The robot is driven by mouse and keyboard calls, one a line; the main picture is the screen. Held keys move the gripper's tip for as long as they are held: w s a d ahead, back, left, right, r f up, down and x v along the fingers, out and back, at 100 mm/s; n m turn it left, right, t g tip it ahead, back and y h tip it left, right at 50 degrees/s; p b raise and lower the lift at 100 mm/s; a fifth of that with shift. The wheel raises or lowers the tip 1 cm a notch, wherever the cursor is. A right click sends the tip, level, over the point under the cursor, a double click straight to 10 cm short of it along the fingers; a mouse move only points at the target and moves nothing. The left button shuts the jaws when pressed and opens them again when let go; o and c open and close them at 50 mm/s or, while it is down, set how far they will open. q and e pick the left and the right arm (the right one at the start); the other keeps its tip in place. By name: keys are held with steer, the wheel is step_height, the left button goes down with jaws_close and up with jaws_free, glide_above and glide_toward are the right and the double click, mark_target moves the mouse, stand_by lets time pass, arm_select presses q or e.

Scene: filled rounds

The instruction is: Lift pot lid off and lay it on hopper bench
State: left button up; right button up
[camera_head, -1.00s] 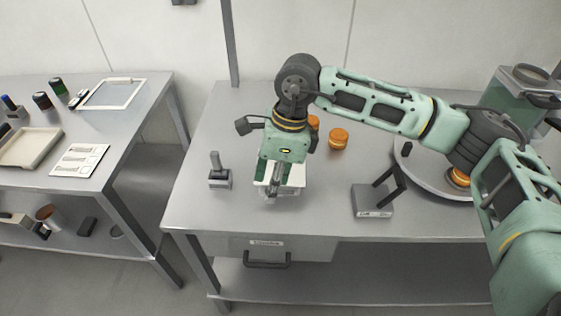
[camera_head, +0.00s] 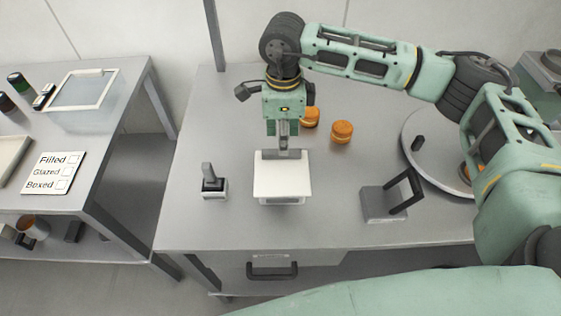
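A white square lid-like panel (camera_head: 282,180) shows on the middle bench, with the lower part of a pale container (camera_head: 282,201) just visible under its front edge. My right gripper (camera_head: 283,154) points down at the panel's far edge, and its fingertips meet or overlap that edge in the picture. I cannot tell whether the fingers are shut on the panel or whether it is clear of the container. My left gripper is not in view. I cannot tell which surface is the hopper bench.
Two orange rounds (camera_head: 342,132) stand behind the panel. A small dark-handled tool (camera_head: 213,184) is left of it and a grey stand (camera_head: 385,203) right. A round turntable (camera_head: 412,160) is farther right. The left table (camera_head: 107,140) holds a checklist card (camera_head: 52,174) and a frame (camera_head: 83,89).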

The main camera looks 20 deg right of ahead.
mark_target(282, 170)
step_height(282, 170, down, 3)
steer(key=shift+w+a+f+p, duration=0.1)
steer(key=shift+f+p, duration=0.1)
steer(key=shift+p, duration=1)
steer(key=shift+w+f, duration=0.2)
steer(key=shift+f, duration=0.65)
steer(key=shift+c, duration=1.4)
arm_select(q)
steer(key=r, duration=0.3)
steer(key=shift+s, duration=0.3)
arm_select(e)
jaws_close()
steer(key=shift+r, duration=0.1)
